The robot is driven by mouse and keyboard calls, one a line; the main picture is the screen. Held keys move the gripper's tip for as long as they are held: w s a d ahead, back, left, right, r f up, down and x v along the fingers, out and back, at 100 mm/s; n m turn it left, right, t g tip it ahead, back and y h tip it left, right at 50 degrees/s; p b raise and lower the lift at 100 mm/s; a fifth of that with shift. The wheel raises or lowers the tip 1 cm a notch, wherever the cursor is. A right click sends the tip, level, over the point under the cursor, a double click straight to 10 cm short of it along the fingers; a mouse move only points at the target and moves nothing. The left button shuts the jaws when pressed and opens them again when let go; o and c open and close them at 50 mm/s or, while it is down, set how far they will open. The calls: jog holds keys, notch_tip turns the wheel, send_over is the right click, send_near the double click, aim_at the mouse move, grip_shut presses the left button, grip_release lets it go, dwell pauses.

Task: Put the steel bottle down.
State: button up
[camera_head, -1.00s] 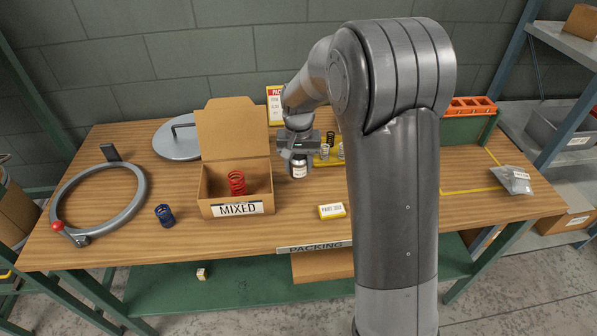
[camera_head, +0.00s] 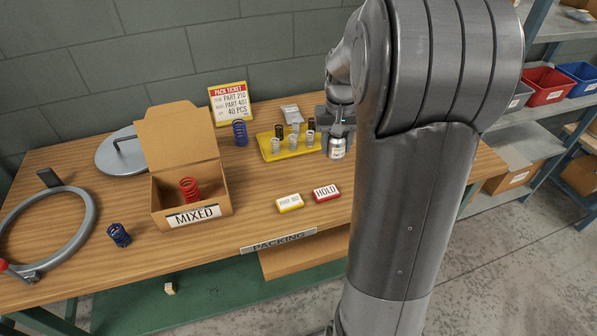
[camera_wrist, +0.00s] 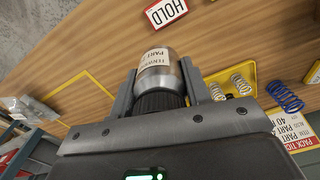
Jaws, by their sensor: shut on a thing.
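The steel bottle (camera_head: 337,150) is a short silver cylinder with a pale label and a dark cap. My gripper (camera_head: 336,127) is shut on it from above, near the right end of the yellow tray in the head view. In the wrist view the bottle (camera_wrist: 158,70) sits between the two fingers of my gripper (camera_wrist: 160,88), its dark ribbed cap toward the palm. The wooden bench top (camera_wrist: 100,45) shows beyond the bottle. I cannot tell whether the bottle's base touches the bench. My arm hides the bench to the right of it.
A yellow tray (camera_head: 270,152) with several springs stands left of the bottle. A red HOLD card (camera_head: 327,192) and a yellow card (camera_head: 289,202) lie in front. The MIXED box (camera_head: 165,197) holds a red spring (camera_head: 189,188). The wrist view shows bare bench beside a yellow outline (camera_wrist: 93,85).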

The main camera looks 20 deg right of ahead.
jog(key=shift+s+d, duration=0.35)
jog(key=shift+d, duration=0.4)
jog(key=shift+w+f, duration=0.1)
jog(key=shift+f, duration=0.1)
jog(key=w+a+f, duration=0.2)
jog(key=a, duration=0.1)
jog(key=w+a+f, duration=0.4)
jog(key=a, duration=0.1)
jog(key=shift+w+a+f, duration=0.3)
jog(key=shift+w+f, duration=0.05)
jog(key=shift+f, duration=1.95)
jog(key=shift+f, duration=0.1)
jog(key=o, duration=1.2)
jog(key=shift+c, duration=0.2)
